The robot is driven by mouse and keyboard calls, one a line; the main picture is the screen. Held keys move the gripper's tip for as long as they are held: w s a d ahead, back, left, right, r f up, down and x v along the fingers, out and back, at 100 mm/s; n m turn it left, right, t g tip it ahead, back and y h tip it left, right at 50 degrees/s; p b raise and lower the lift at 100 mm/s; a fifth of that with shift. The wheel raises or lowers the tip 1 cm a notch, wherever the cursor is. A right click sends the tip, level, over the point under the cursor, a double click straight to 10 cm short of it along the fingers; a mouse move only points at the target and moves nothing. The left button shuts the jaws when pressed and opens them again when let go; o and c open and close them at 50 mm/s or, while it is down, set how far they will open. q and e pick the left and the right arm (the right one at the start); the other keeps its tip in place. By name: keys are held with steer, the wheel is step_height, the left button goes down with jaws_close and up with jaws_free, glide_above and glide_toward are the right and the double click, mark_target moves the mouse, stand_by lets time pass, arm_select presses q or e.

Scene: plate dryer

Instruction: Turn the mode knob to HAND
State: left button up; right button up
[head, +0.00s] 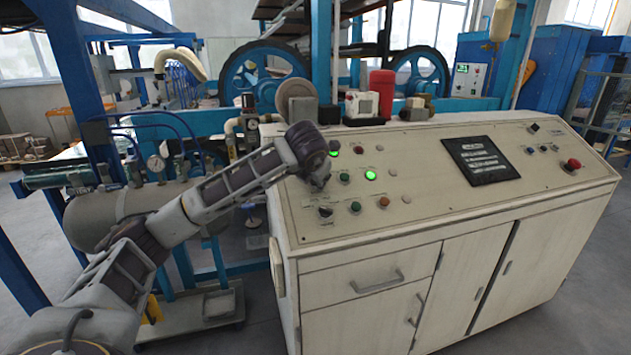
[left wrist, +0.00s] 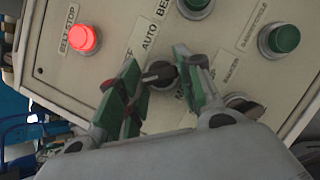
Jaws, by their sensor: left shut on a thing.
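The mode knob (left wrist: 160,74) is a dark selector with a narrow handle, seen in the left wrist view on the cream panel. An AUTO label lies just above it; another label below is mostly covered by a finger, and I cannot read HAND. My left gripper (left wrist: 162,82) has its green-padded fingers on either side of the knob and is shut on it. In the head view my left gripper (head: 317,179) is at the left end of the panel and hides the knob. Which setting the knob points to is unclear. My right gripper is out of view.
A lit red BELT STOP button (left wrist: 84,39) and a green button (left wrist: 284,39) are near the knob. Another dark selector (head: 325,211) sits close below my gripper. The cream console (head: 470,205) also carries a dark display (head: 481,161) and a red button (head: 572,164) further right.

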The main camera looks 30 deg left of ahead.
arm_select(q)
steer(key=shift+n+b, duration=0.35)
steer(key=shift+n, duration=0.15)
steer(key=shift+y, duration=0.3)
steer(key=o, duration=0.8)
steer(key=shift+o, duration=1.1)
steer(key=v, duration=1.2)
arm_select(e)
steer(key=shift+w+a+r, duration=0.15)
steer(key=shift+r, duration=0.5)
